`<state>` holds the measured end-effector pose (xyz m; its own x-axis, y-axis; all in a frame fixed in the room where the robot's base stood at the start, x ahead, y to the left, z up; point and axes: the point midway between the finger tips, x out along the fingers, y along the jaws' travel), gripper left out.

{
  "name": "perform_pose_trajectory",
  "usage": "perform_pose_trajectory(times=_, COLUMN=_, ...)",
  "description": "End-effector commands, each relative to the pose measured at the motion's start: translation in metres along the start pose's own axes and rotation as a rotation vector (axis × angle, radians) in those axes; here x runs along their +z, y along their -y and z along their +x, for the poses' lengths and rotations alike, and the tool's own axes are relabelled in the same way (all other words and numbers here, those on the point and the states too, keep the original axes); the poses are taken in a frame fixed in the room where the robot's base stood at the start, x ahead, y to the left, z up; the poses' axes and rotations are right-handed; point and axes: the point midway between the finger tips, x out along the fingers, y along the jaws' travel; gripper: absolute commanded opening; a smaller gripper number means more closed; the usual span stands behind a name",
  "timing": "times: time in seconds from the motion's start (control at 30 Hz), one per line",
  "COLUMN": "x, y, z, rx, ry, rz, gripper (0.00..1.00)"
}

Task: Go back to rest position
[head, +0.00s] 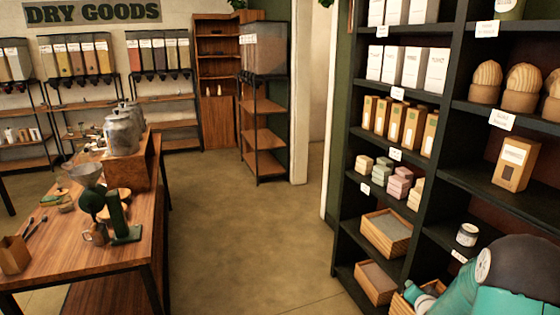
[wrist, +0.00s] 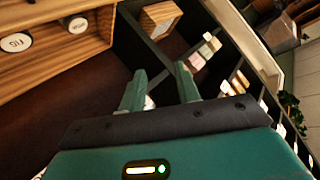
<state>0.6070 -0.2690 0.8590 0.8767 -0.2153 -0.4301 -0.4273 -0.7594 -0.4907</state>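My gripper (wrist: 160,70) shows in the wrist view with its two green fingers apart and nothing held between them. The fingers point at a dark shelf with a dark red back. A small pale item (wrist: 149,102), partly hidden by the left finger, shows behind them. In the head view my teal arm is at the lower right, close to the dark shelf unit (head: 425,160).
Boxes fill the shelf unit; wooden crates (head: 386,233) sit low on it. A wooden table (head: 150,232) at the left bears a green pump-like device (head: 119,222), a funnel (head: 86,174) and metal cans (head: 121,134). The floor (head: 245,225) between is clear.

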Motion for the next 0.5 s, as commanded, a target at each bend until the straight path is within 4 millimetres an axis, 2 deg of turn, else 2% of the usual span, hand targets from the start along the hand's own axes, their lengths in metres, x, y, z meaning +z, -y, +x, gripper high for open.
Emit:
perform_pose_trajectory(times=0.03, x=-0.010, y=0.019, z=-0.011, rx=0.008, ry=0.013, rz=-0.039, gripper=0.32)
perform_pose_trajectory(times=0.2, x=-0.028, y=0.067, z=-0.051, rx=0.059, ry=0.082, rz=-0.156, gripper=0.32)
perform_pose_trajectory(times=0.37, x=-0.037, y=0.107, z=-0.097, rx=0.096, ry=0.148, rz=-0.257, gripper=0.32)
perform_pose_trajectory(times=0.5, x=-0.039, y=0.137, z=-0.144, rx=0.119, ry=0.211, rz=-0.335, gripper=0.32)
